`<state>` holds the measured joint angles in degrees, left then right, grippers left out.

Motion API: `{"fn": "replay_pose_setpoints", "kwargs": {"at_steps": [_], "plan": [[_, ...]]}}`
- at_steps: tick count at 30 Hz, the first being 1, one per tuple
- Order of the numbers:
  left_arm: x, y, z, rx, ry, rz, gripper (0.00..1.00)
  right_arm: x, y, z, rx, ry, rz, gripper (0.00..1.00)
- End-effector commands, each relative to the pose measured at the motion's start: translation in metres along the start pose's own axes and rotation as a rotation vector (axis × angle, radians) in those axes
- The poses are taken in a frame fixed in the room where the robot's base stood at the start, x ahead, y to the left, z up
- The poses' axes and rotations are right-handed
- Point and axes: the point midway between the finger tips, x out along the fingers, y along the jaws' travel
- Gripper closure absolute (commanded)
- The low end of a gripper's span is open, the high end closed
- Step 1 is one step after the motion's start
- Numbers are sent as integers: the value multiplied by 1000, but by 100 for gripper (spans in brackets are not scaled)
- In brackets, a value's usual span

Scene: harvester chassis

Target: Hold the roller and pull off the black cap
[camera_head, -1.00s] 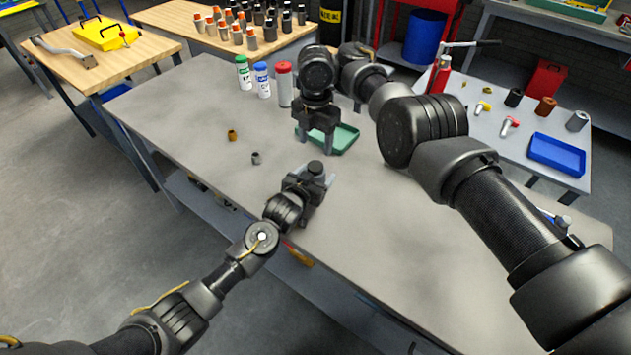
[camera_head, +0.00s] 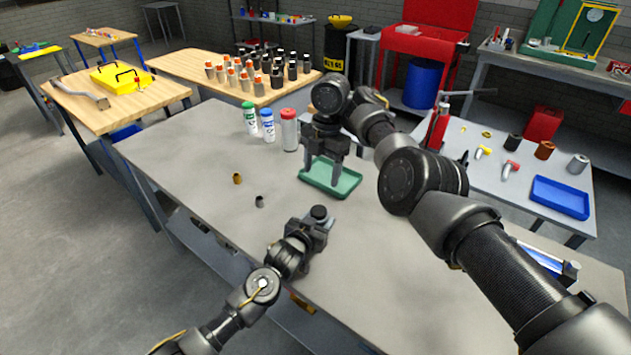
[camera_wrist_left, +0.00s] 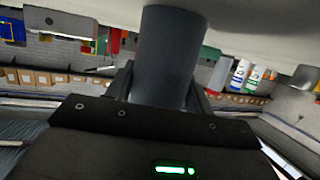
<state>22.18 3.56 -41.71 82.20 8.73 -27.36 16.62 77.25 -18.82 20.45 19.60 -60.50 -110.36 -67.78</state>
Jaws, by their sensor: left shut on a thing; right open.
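My left gripper (camera_head: 318,228) is low over the grey table's front part and shut on a dark upright cylinder, the roller (camera_wrist_left: 166,62). In the left wrist view the roller stands between the two fingers. In the head view its round black top, the cap (camera_head: 319,212), shows above the fingers. The roller's lower part is hidden by the gripper. My right gripper (camera_head: 325,155) points down with its fingers apart and empty, over the green tray (camera_head: 347,186). It is behind the roller and apart from it.
Three bottles (camera_head: 268,125) stand behind the tray on the left. A brass piece (camera_head: 238,178) and a small grey piece (camera_head: 260,201) lie left of the roller. A wooden table (camera_head: 215,90) with several capped rollers is at the back. The grey table (camera_head: 190,155) is otherwise mostly clear.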

Motion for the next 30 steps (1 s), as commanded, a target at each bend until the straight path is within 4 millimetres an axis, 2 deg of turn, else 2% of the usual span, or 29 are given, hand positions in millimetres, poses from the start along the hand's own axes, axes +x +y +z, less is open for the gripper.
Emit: {"fn": "replay_pose_setpoints", "kwargs": {"at_steps": [11, 30], "plan": [[0, 0, 2, 1, -4, 0, 88, 9, -3, 4, -32, -10, -24, 33], [0, 0, 3, 1, -5, 0, 88, 67, -6, 2, -35, -8, -23, 33]]}}
